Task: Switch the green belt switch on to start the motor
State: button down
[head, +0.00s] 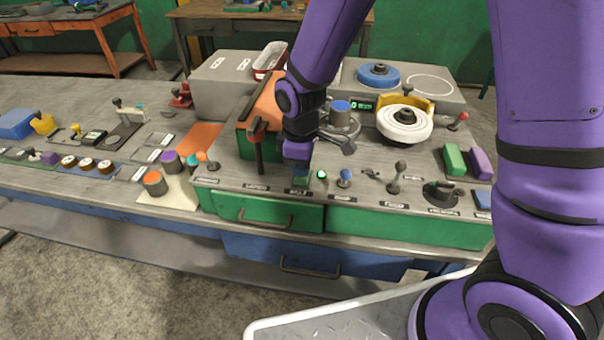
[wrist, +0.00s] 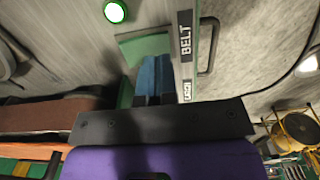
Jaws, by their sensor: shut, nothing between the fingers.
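The green belt switch (head: 301,182) is on the front of the grey bench top, mostly hidden under my gripper (head: 299,174). In the wrist view its green plate (wrist: 140,46) shows beside a label reading BELT (wrist: 187,40). My gripper's shut, bluish fingers (wrist: 153,80) point down onto this plate with nothing between them. They look touching or very close; I cannot tell which. The fingers hide the switch's moving part, so its position cannot be read. A round green lamp (head: 322,174) just right of the switch is lit, and it glows in the wrist view (wrist: 115,12).
A blue-topped knob (head: 345,178) and a grey lever (head: 397,178) stand to the right. A dark red-topped lever (head: 257,143) rises close on the left. A white wheel (head: 405,124) lies behind. A green drawer (head: 265,212) is below the front edge.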

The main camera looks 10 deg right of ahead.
aim_at(302, 180)
jog(key=shift+r, duration=2.45)
jog(key=shift+d+r, duration=0.2)
jog(key=shift+r, duration=0.1)
jog(key=s+d+r+m+t, duration=0.2)
jog(key=s+d+r+m, duration=0.35)
jog(key=d+r, duration=0.35)
jog(key=s+d+r+m+t, duration=0.2)
jog(key=s+d+r+m, duration=0.3)
jog(key=r, duration=0.6)
jog(key=s+d+r+m+t, duration=0.1)
jog(key=s+d+r+m, duration=0.1)
jog(key=s+d, duration=0.3)
jog(key=s+m, duration=0.1)
jog(key=s, duration=0.2)
jog(key=shift+s+r, duration=0.2)
jog(key=shift+r, duration=0.1)
